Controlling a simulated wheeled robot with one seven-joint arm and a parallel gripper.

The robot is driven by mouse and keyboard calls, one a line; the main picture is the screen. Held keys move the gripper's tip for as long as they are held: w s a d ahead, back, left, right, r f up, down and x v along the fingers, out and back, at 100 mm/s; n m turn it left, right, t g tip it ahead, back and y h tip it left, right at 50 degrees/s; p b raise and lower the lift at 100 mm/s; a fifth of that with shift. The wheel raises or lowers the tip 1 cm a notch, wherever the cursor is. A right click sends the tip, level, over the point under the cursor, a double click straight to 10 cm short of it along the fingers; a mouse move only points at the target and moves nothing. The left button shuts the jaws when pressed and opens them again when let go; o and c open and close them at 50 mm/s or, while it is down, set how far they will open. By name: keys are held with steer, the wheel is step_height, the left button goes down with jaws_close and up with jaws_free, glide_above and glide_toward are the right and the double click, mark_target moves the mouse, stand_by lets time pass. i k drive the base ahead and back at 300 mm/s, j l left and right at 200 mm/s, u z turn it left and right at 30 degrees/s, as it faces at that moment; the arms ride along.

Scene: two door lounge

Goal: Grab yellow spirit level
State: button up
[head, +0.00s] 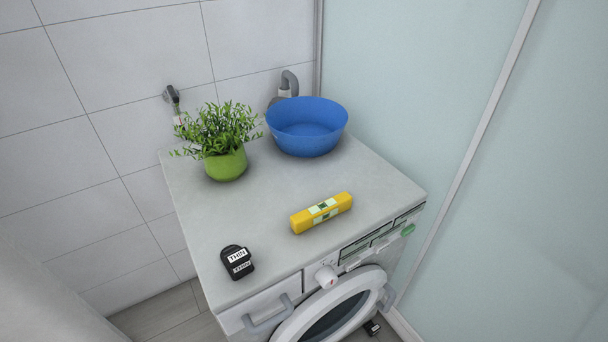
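A yellow spirit level (321,213) with pale green and white panels lies flat on top of a white washing machine (275,205). It is near the machine's front edge, right of the middle, tilted slightly up to the right. Nothing touches it. My gripper is not in view.
A green pot with a leafy plant (225,163) stands at the back left of the machine top, beside a blue basin (307,127) at the back. A small black labelled object (237,262) lies front left. The machine's round door (335,310) stands out below the front edge. A frosted panel (480,130) borders the right.

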mark_target(301, 222)
steer(key=i+j, duration=0.15)
steer(key=j, duration=0.25)
steer(key=i+j, duration=0.1)
steer(key=j, duration=0.3)
steer(key=i+j+z, duration=0.1)
steer(key=j, duration=0.3)
steer(key=i+j, duration=0.15)
steer(key=j, duration=0.25)
steer(key=i+j, duration=0.15)
steer(key=j, duration=0.25)
steer(key=i+j+z, duration=0.1)
steer(key=j, duration=0.3)
steer(key=i+j, duration=0.1)
steer(key=j, duration=1.05)
steer(key=i+z, duration=0.05)
